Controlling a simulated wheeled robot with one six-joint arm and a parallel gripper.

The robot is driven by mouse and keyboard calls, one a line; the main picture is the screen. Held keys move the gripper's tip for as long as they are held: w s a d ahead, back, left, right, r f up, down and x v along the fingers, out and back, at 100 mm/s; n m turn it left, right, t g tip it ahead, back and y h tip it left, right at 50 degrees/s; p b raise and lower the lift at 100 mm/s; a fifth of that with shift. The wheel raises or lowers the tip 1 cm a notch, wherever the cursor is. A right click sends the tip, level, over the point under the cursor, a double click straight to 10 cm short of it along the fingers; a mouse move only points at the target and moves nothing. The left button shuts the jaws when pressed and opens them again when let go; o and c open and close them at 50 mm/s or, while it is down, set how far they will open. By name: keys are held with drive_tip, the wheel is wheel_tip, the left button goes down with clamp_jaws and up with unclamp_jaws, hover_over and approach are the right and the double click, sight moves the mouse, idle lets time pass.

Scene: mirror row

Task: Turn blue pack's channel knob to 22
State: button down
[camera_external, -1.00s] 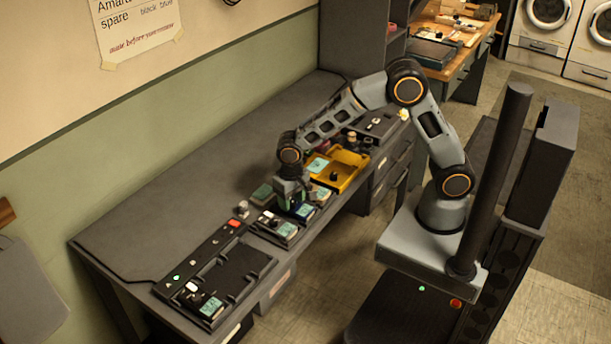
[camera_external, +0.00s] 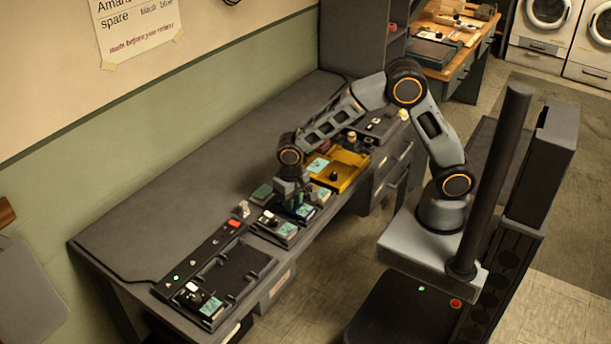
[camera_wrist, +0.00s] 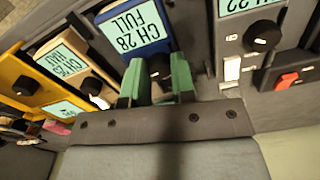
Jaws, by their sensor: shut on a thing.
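The blue pack (camera_wrist: 118,20) is at the upper middle of the wrist view, and its screen (camera_wrist: 132,28) reads "CH 28 FULL". Its dark channel knob (camera_wrist: 159,66) sits at the pack's lower edge, between the green fingers. My gripper (camera_wrist: 160,82) is shut on that knob, and the fingers hide part of it. In the outside view my gripper (camera_external: 291,196) points down over the blue pack (camera_external: 305,211) on the bench's front side. The knob's pointer cannot be made out.
A grey pack (camera_wrist: 232,35) with a black knob and a partly cut-off "22" screen is right of the blue pack. A pale pack (camera_wrist: 75,58) and a yellow case (camera_wrist: 22,70) are left. The bench's back (camera_external: 200,180) is clear.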

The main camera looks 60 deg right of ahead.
drive_tip(key=shift+n, duration=0.6)
drive_tip(key=c, duration=0.9)
unclamp_jaws()
drive_tip(key=shift+c, duration=0.2)
wheel_tip(320, 180, up, 14)
drive_tip(key=shift+f, duration=0.1)
